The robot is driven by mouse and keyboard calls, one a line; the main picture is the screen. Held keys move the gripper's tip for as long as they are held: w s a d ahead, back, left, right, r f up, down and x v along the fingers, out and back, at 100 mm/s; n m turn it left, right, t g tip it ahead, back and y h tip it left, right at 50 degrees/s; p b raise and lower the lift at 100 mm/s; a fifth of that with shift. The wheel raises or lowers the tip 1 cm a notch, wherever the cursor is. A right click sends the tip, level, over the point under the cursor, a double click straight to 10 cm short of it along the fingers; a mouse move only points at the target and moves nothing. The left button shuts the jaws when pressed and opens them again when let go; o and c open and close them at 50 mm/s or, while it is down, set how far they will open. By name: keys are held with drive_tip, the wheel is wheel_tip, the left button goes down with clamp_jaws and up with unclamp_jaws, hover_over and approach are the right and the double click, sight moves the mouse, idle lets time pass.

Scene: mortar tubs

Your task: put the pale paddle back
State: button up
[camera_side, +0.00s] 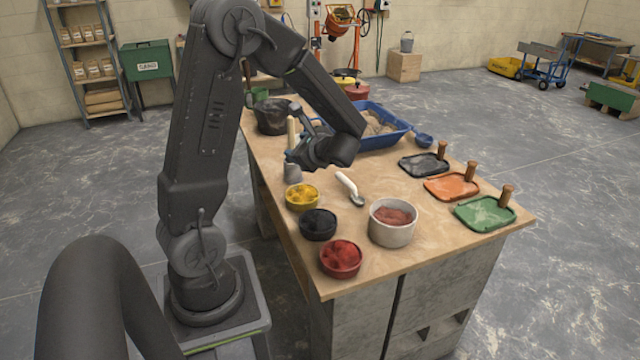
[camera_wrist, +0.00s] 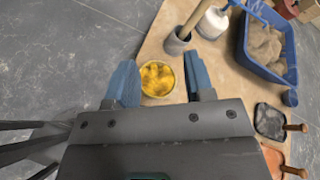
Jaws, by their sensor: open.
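A pale wooden paddle handle (camera_side: 291,130) stands up from a small grey cup (camera_side: 292,173) near the table's left edge. In the wrist view the handle (camera_wrist: 194,17) leans out of the cup (camera_wrist: 175,42); its lower end is hidden inside. My gripper (camera_side: 301,141) is above the table close to this handle in the side view. In the wrist view its blue fingers (camera_wrist: 161,68) are apart, with the yellow bowl (camera_wrist: 158,78) seen between them and the cup beyond. Nothing is held. A white-handled tool (camera_side: 346,183) lies on the table.
Yellow (camera_side: 302,197), black (camera_side: 318,224) and red (camera_side: 341,258) bowls line the near-left edge. A pale tub (camera_side: 393,222) stands beside them. A blue sand tray (camera_side: 402,135) and a black bucket (camera_side: 272,117) are farther back. Black, orange and green (camera_side: 485,213) trays line the right.

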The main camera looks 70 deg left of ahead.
drive_tip(key=s+d+r+n+t+h, duration=0.2)
drive_tip(key=d+n+h, duration=0.1)
drive_tip(key=d, duration=0.6)
drive_tip(key=s+d+r+n+t+h, duration=0.2)
drive_tip(key=d+h, duration=0.4)
drive_tip(key=d, duration=0.4)
drive_tip(key=s+d+r+n+t+h, duration=0.2)
drive_tip(key=d+r+n+t+h, duration=0.2)
drive_tip(key=d, duration=0.6)
drive_tip(key=shift+d+r+n, duration=0.15)
drive_tip(key=shift+d+n, duration=0.1)
drive_tip(key=shift+n, duration=0.05)
